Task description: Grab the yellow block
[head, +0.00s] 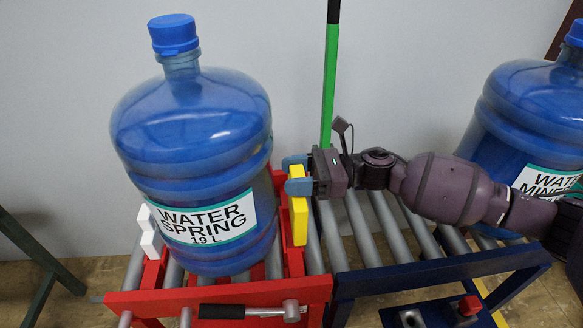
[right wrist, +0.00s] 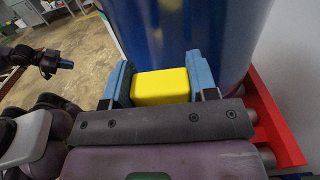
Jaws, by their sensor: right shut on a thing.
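The yellow block (head: 298,207) stands upright at the right side of the near blue jug (head: 190,130), by the red conveyor frame. My right gripper (head: 297,175) comes in from the right with its blue fingers on either side of the block's upper part. In the right wrist view the yellow block (right wrist: 160,86) sits between the two blue fingers (right wrist: 160,82), and the gripper is shut on it. The jug's wall is just beyond. What looks like my left gripper (right wrist: 62,64) shows small at the left of the right wrist view; its fingers are not clear.
The jug, labelled Water Spring, stands on a red roller conveyor (head: 220,295) with a white block (head: 149,232) at its left. A dark blue roller conveyor (head: 440,268) adjoins at right, with a second jug (head: 535,110) behind my arm. A green pole (head: 330,85) stands behind.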

